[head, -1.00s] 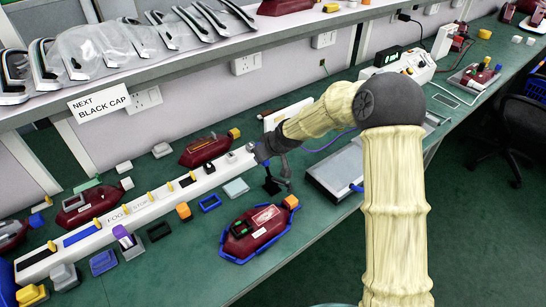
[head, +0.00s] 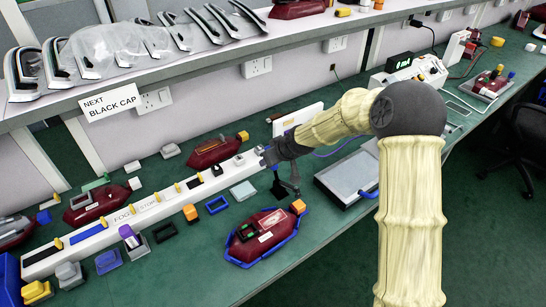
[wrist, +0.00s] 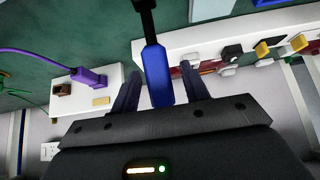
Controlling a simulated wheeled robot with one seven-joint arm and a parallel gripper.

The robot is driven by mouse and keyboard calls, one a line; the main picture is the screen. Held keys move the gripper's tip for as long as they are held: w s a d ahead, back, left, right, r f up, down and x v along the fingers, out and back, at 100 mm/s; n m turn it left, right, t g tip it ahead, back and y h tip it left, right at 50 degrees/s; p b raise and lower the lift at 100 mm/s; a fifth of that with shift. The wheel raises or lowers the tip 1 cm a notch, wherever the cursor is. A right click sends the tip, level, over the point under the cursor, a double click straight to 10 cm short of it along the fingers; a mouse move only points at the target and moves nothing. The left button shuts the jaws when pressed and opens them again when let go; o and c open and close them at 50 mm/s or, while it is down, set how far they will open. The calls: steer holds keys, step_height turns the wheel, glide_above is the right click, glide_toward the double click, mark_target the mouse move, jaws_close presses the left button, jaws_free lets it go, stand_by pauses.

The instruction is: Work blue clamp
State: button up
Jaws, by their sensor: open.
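The blue clamp shows in the wrist view as a blue handle (wrist: 158,78) on a black lever. The handle lies between the two dark fingers of my gripper (wrist: 160,72), with a visible gap on each side. In the head view my gripper (head: 269,156) is at the right end of the long white strip, above the clamp's black stand (head: 285,186). The blue handle is mostly hidden by the gripper there.
A dark red lamp (head: 265,238) with a blue surround lies in front of the clamp. A grey box (head: 352,180) is to the right. The white strip (head: 95,238) carries several small parts. In the wrist view a white block (wrist: 87,92) has a purple plug.

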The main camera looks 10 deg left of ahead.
steer(key=p+v, duration=0.1)
steer(key=v, duration=1.6)
steer(key=shift+d, duration=0.15)
steer(key=shift+r, duration=0.1)
steer(key=shift+c, duration=0.4)
steer(key=shift+s, duration=0.15)
steer(key=c, duration=0.3)
steer(key=shift+s+d+f+m+h, duration=0.3)
steer(key=shift+s+d+f+h, duration=0.1)
steer(key=shift+s+d+f, duration=0.45)
jaws_close()
steer(key=s+d+f+m+g+h, duration=0.2)
steer(key=s+d+m, duration=0.6)
steer(key=s+d, duration=0.9)
step_height(320, 180, down, 3)
steer(key=shift+f+g+h, duration=0.15)
steer(key=shift+g+h, duration=0.25)
steer(key=shift+h, duration=0.8)
